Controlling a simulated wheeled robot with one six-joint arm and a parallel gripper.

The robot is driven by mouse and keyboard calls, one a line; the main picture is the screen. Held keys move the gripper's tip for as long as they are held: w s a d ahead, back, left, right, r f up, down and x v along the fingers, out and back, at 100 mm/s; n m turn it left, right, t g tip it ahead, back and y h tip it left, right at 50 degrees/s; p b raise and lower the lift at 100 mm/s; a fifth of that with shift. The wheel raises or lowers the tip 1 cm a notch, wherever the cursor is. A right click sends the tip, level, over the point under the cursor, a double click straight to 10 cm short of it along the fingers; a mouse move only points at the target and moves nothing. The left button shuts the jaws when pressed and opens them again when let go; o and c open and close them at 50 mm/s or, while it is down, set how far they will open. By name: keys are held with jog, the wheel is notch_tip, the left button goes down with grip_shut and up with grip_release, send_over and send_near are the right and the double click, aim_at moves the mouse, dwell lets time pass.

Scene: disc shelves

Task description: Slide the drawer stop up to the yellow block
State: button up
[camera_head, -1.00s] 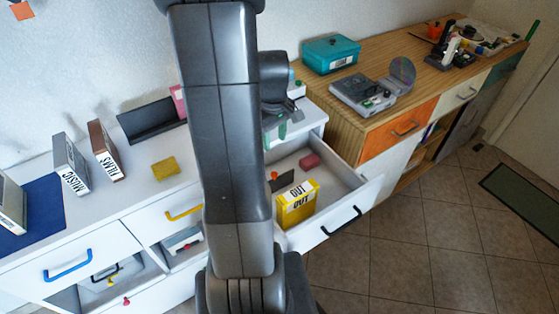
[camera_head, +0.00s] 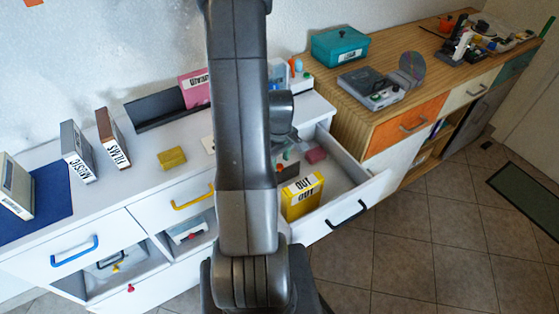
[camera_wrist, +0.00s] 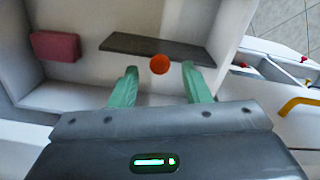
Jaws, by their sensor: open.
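The drawer stop, a thin dark plate (camera_wrist: 184,50) with a round orange knob (camera_wrist: 159,64), stands across the open drawer in the wrist view. In the head view my arm and gripper largely hide it. My gripper (camera_wrist: 160,84) is open, its green fingertips either side of the knob, with gaps visible; I cannot tell whether they are level with it. A yellow block marked OUT (camera_head: 303,196) stands in the drawer near its front in the head view. It is not recognisable in the wrist view.
A pink block (camera_wrist: 56,46) lies in the drawer, also in the head view (camera_head: 316,155). The drawer's walls (camera_head: 352,173) surround the gripper's space. A yellow sponge-like block (camera_head: 172,157), label boxes and a dark tray stand on the white top. A wooden cabinet (camera_head: 345,95) stands right.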

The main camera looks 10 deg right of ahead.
aim_at(287, 170)
jog(key=shift+f, duration=0.45)
grip_shut()
jog(key=s, duration=0.1)
jog(key=s+d, duration=0.1)
jog(key=s, duration=0.1)
jog(key=s+b, duration=0.1)
jog(key=shift+s+d, duration=0.15)
jog(key=shift+d, duration=0.15)
grip_release()
jog(key=shift+r, duration=0.15)
